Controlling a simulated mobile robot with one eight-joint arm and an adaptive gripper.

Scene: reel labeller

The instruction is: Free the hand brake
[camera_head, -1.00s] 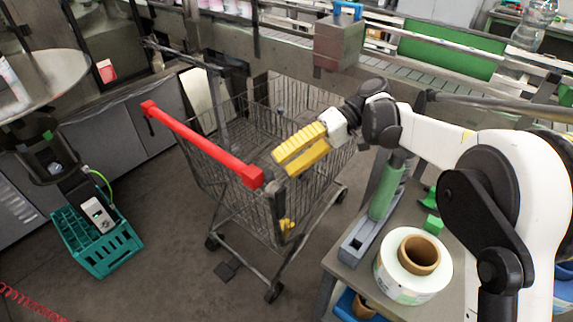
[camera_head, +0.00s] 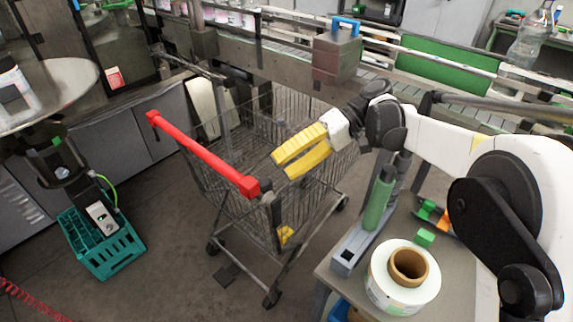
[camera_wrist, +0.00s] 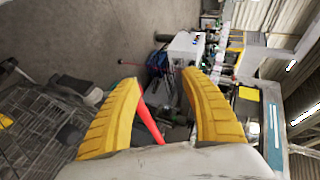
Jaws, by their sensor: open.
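A lever with a green grip (camera_head: 378,200) stands upright in a long grey base (camera_head: 348,248) on a small grey table. It may be the hand brake, but I cannot tell for certain. My gripper (camera_head: 280,165) has yellow fingers, is open and empty, and is held in the air left of the lever, in front of the shopping cart in the picture. In the wrist view my gripper (camera_wrist: 160,80) has its two fingers apart, with the cart's red handle (camera_wrist: 149,118) behind the gap. The lever cannot be made out there.
The wire shopping cart (camera_head: 222,205) with its red handle (camera_head: 205,155) stands left of the table. A label reel (camera_head: 378,288) lies at the table's front. A small green block (camera_head: 425,237) is beside it. A teal crate (camera_head: 100,258) is on the floor at left. Open floor lies in front.

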